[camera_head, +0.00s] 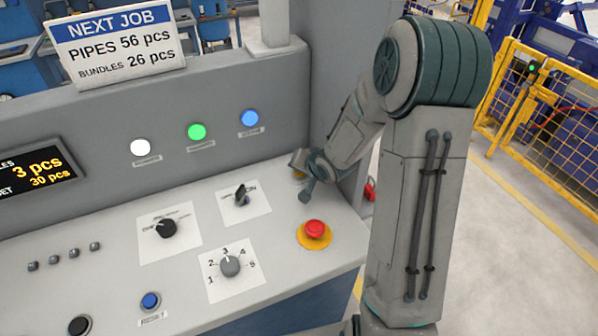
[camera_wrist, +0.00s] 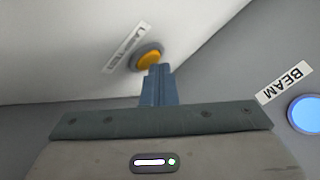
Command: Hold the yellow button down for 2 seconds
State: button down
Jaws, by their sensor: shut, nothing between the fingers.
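The yellow button (camera_wrist: 147,60) sits in a grey ring on the light panel, with a small label beside it in the wrist view. In the head view only a sliver of the yellow button (camera_head: 299,175) shows behind my gripper (camera_head: 306,190), at the back right of the sloped panel. In the wrist view my gripper (camera_wrist: 156,70) has its fingers together and empty. Its fingertips overlap the near edge of the yellow button. I cannot tell whether they touch it or whether it is pressed.
A red emergency button (camera_head: 314,229) on a yellow base lies in front of my gripper. Rotary knobs (camera_head: 229,266) and a blue button (camera_head: 150,301) are on the panel to the left. The upright wall holds white, green and blue lights (camera_head: 250,118); the blue light also shows in the wrist view (camera_wrist: 306,113).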

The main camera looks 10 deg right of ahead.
aim_at(301, 176)
jog(key=shift+r+p, duration=0.8)
jog(key=shift+p, duration=0.05)
notch_tip(301, 176, up, 5)
jog(key=p, duration=0.5)
jog(key=shift+r, duration=0.1)
dwell(0.7)
